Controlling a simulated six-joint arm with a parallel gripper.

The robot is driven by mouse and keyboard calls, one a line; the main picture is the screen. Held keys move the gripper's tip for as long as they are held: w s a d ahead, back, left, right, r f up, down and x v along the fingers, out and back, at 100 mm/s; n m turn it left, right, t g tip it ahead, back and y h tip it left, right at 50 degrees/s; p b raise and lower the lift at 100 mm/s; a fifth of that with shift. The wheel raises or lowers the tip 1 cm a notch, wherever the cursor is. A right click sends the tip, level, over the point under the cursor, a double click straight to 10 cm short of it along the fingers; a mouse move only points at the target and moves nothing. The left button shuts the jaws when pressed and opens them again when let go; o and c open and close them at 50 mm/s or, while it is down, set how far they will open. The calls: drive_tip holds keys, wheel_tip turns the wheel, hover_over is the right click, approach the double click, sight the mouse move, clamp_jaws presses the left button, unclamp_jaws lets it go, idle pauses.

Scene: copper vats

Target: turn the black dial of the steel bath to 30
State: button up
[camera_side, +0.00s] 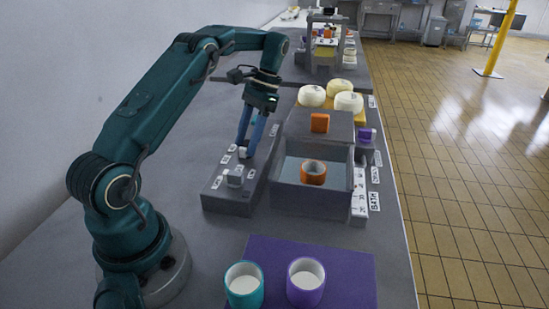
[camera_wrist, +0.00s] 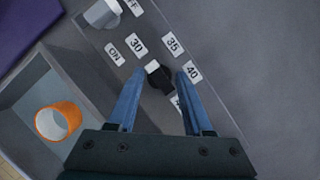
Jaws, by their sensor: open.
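The steel bath (camera_side: 322,203) stands in the middle of the side view, with a grey control box (camera_side: 229,203) along its left side. In the wrist view the black dial (camera_wrist: 160,82) sits on this box. Its white-ended bar points up-left, roughly toward the 30 label (camera_wrist: 137,46). The 35 label (camera_wrist: 173,43) and 40 label (camera_wrist: 193,72) lie to its right; another label is partly hidden below. My gripper (camera_wrist: 160,74) is open, pointing down, with one finger on each side of the dial. I cannot tell whether the fingers touch it. It also shows in the side view (camera_side: 246,152).
A grey knob (camera_side: 234,178) with ON and OFF labels is on the same box. An orange cup (camera_side: 313,172) sits in the bath. Teal (camera_side: 244,290) and purple (camera_side: 306,284) cups stand on a purple mat (camera_side: 350,275). Cheese wheels (camera_side: 349,102) stand behind.

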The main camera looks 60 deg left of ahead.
drive_tip(key=m+y, duration=0.1)
drive_tip(key=m, duration=0.2)
drive_tip(key=shift+d, duration=0.15)
drive_tip(key=m+y, duration=0.1)
drive_tip(key=m, duration=0.3)
drive_tip(key=shift+s+m+t+y, duration=0.1)
drive_tip(key=shift+m+t+y, duration=0.2)
drive_tip(key=shift+t+y, duration=0.1)
drive_tip(key=m+t+y, duration=0.1)
drive_tip(key=m, duration=0.3)
drive_tip(key=shift+s+d, duration=0.1)
drive_tip(key=shift+d, duration=0.05)
drive_tip(key=m+t, duration=0.1)
drive_tip(key=m, duration=0.2)
drive_tip(key=shift+y, duration=0.3)
drive_tip(key=shift+d+r+m+t, duration=0.1)
drive_tip(key=shift+r+m+t, duration=0.2)
drive_tip(key=shift+m, duration=0.3)
drive_tip(key=s+d+r+n+t, duration=0.2)
drive_tip(key=s+d+r+t, duration=0.1)
drive_tip(key=d+r, duration=0.65)
drive_tip(key=s+d+f+n+t+h, duration=0.1)
drive_tip(key=s+d+n+t+h, duration=0.2)
drive_tip(key=s+d+n, duration=0.5)
drive_tip(key=s+n+h, duration=0.1)
drive_tip(key=n, duration=0.4)
drive_tip(key=shift+d+t, duration=0.4)
